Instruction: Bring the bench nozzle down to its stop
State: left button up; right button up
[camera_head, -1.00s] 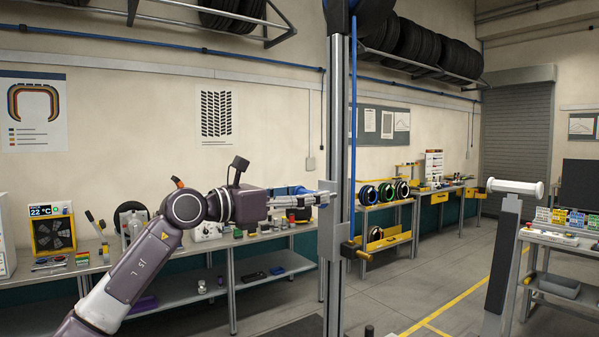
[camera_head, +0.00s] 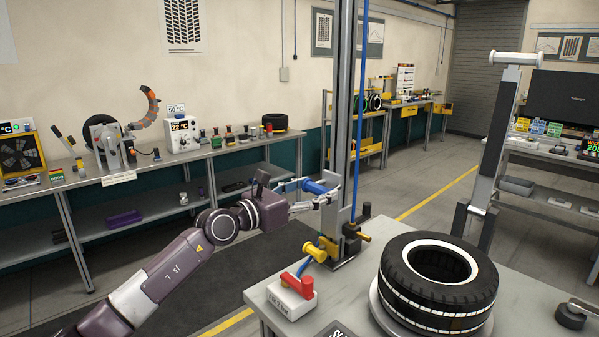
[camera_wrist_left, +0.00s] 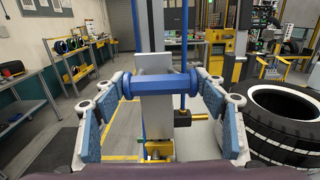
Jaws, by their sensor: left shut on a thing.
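My left gripper (camera_head: 308,195) is shut on the blue handle (camera_head: 320,187) of the sliding carriage (camera_head: 343,218). In the left wrist view, the gripper's blue-padded fingers (camera_wrist_left: 162,86) press on the two ends of the handle (camera_wrist_left: 160,84). The carriage sits low on the grey upright column (camera_head: 345,100). A brass nozzle (camera_head: 362,237) sticks out from it, and it also shows in the left wrist view (camera_wrist_left: 196,117). A yellow knob (camera_head: 315,252) is near the column's foot. I cannot tell whether the carriage touches a stop. My right gripper is out of view.
A table (camera_head: 262,308) in front carries a white box with a red lever (camera_head: 296,288) and a tyre (camera_head: 440,283). A grey post with a white roller (camera_head: 516,58) stands behind the tyre. A blue hose (camera_head: 361,110) hangs beside the column. A long bench (camera_head: 100,185) lines the wall.

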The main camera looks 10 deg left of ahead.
pick_arm(q)
jog(key=shift+f, duration=1.1)
jog(key=o, duration=1.7)
jog(key=shift+w+d+r, duration=0.1)
jog(key=shift+r, duration=0.05)
jog(key=v, duration=1.2)
